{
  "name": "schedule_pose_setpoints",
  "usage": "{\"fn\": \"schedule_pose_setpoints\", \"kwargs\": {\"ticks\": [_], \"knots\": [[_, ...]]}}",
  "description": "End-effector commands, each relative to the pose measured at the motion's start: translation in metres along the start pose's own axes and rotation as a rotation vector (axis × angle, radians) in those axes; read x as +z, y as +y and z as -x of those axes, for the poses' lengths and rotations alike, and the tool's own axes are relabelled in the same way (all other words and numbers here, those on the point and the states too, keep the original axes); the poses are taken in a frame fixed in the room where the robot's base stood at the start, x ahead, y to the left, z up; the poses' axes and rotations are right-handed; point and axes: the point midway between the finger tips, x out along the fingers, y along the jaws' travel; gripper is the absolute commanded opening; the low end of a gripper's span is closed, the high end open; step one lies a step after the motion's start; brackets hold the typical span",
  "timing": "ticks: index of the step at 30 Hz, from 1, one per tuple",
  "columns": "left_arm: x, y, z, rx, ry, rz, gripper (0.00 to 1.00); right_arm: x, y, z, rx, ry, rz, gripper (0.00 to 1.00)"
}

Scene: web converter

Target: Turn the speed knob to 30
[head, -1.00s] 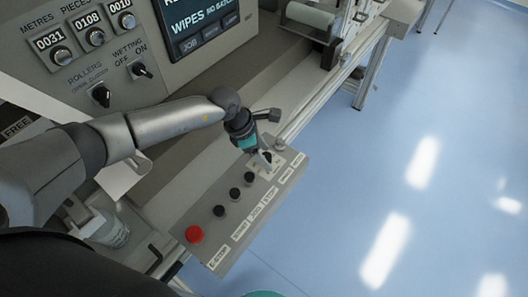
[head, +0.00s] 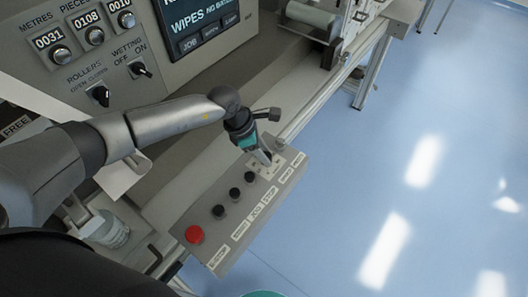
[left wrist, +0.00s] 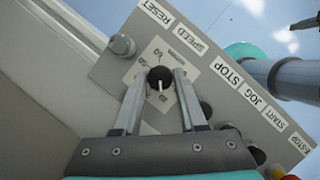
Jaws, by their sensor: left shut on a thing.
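The speed knob (left wrist: 161,78) is black with a white pointer line, on a pale dial plate (left wrist: 148,58) beside the SPEED label (left wrist: 190,40). In the left wrist view the pointer is toward the bottom of the picture, toward my palm. The dial numbers are small and partly hidden, so I cannot read the setting. My left gripper (left wrist: 159,77) is shut on the knob, one finger on each side. In the head view my left gripper (head: 265,159) reaches down to the panel's far end and hides the knob.
The grey control panel (head: 236,236) carries several black buttons (head: 235,193) and a red emergency stop (head: 194,234) along from the knob. A grey round button (left wrist: 122,45) sits by RESET. The machine's face with its screen (head: 200,22) stands behind. Blue floor is clear at right.

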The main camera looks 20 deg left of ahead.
Motion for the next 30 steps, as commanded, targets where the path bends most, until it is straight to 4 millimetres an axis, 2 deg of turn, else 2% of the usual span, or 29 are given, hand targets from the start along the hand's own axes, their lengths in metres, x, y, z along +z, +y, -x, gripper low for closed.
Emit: {"fn": "schedule_pose_setpoints", "kwargs": {"ticks": [8, 21, 30], "knots": [[-0.001, 0.003, -0.004, -0.047, 0.000, -0.121, 0.00, 0.003, 0.000, -0.028, 0.000, 0.000, 0.000, 0.00], [-0.001, 0.004, -0.005, -0.186, -0.001, -0.460, 0.00, 0.009, -0.002, -0.092, 0.000, -0.001, 0.000, 0.00], [0.001, 0.005, -0.003, -0.259, -0.001, -0.631, 0.00, 0.012, -0.002, -0.121, 0.000, -0.001, 0.000, 0.00]]}}
